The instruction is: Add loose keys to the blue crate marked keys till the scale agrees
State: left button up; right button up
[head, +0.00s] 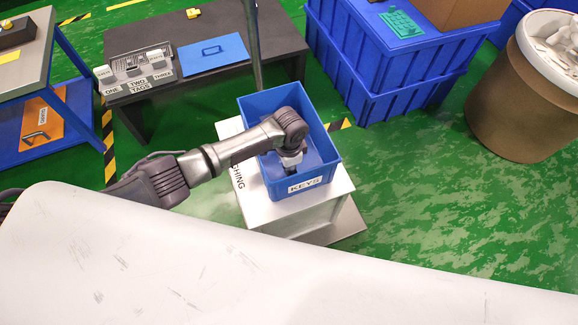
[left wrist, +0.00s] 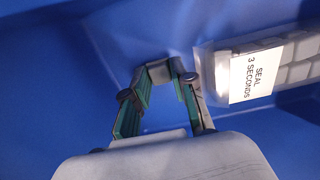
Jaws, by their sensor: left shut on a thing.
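The blue crate marked KEYS (head: 304,186) stands on the white weighing stand (head: 243,197). My left gripper (head: 290,168) reaches down inside the crate. A round drum (head: 520,105) at the right holds white pieces (head: 566,45). The scale's reading does not show. My right gripper is not in view.
Stacked blue crates (head: 376,75) stand at the back right. A blue-framed table (head: 43,75) is at the left. A white surface (head: 230,270) fills the foreground.

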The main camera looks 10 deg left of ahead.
pick_arm(q)
jog(key=o, duration=0.8)
jog(key=shift+r, duration=4)
